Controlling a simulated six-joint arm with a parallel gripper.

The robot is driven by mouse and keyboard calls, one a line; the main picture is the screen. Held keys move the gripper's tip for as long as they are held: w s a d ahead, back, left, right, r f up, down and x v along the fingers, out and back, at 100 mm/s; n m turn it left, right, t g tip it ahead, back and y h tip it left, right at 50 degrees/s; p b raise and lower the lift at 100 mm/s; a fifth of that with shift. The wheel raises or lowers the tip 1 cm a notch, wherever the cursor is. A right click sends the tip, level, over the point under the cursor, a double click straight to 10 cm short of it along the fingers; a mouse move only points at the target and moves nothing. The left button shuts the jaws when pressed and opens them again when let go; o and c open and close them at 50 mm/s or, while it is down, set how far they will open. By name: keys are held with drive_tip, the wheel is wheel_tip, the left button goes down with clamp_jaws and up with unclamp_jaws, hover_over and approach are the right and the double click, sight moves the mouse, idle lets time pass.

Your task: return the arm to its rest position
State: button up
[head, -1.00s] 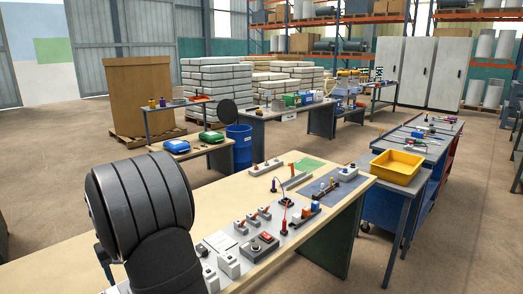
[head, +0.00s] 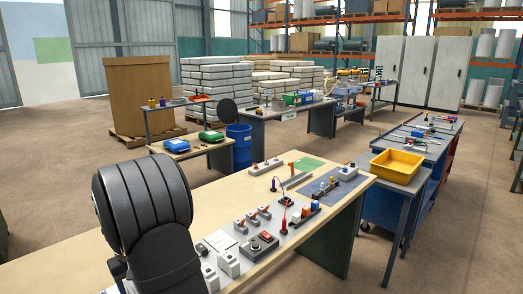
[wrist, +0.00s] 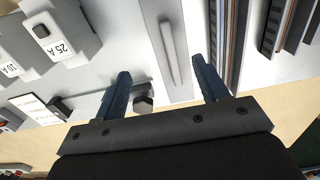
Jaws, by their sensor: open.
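My gripper (wrist: 160,90) shows in the wrist view with its two blue fingers spread apart and nothing between them. It hangs over a light grey panel (wrist: 115,60) on the bench. In the head view my dark arm links fill the lower left, and my gripper is hidden behind them.
In the wrist view a block marked 25 A (wrist: 62,35) is at the upper left. A yellow bin (head: 396,167) stands beyond the bench's right end.

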drive_tip(key=w+d+r, duration=0.2)
drive_tip(key=d+r, duration=0.4)
drive_tip(key=d, duration=0.3)
drive_tip(key=shift+s+a+f, duration=0.85)
drive_tip(key=shift+s+a, duration=0.5)
drive_tip(key=shift+a, duration=1.45)
drive_tip(key=shift+s+a+f, duration=0.8)
drive_tip(key=shift+s+a, duration=0.5)
drive_tip(key=shift+a, duration=1.45)
drive_tip(key=shift+s+a+f, duration=0.85)
drive_tip(key=shift+s+a, duration=0.5)
drive_tip(key=shift+a, duration=1.45)
drive_tip(key=o, duration=0.7)
drive_tip(key=s+a+r+n+t, duration=0.1)
drive_tip(key=s+a+r+n, duration=0.45)
drive_tip(key=s, duration=0.35)
drive_tip(key=s+a+r+n+t+y, duration=0.15)
drive_tip(key=s+a+r+n, duration=0.35)
drive_tip(key=s, duration=0.5)
drive_tip(key=s+a+r+n+t, duration=0.2)
drive_tip(key=s+a+r+n, duration=0.1)
drive_tip(key=s+n, duration=0.5)
drive_tip(key=shift+m, duration=0.45)
drive_tip(key=x, duration=0.6)
drive_tip(key=s+x, duration=0.1)
drive_tip(key=x, duration=0.2)
drive_tip(key=shift+f, duration=0.2)
